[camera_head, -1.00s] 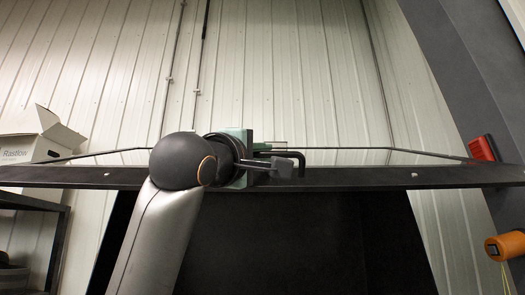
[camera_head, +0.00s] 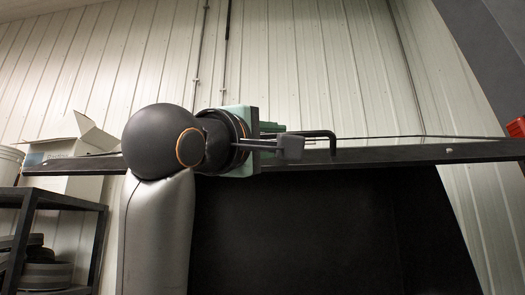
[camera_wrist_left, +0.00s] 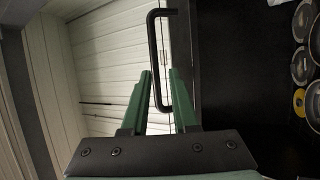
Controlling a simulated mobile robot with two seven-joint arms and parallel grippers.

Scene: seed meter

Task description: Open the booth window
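The booth window is a dark panel (camera_head: 400,152) with a black frame edge, seen nearly edge-on across the head view. A black bar handle (camera_head: 333,143) stands out from it, and it also shows in the left wrist view (camera_wrist_left: 152,50). My left gripper (camera_head: 290,147) is beside the handle. In the left wrist view its green fingers (camera_wrist_left: 159,72) are apart, with the lower part of the handle showing between them. I cannot tell whether either finger touches the handle. My left arm hides part of the frame. My right gripper is not in view.
A black shelf (camera_head: 60,200) with an open white box (camera_head: 75,150) and a white bucket (camera_head: 8,165) stands at the left. A red object (camera_head: 516,127) is at the right edge. Several round discs (camera_wrist_left: 300,60) show at the right of the left wrist view.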

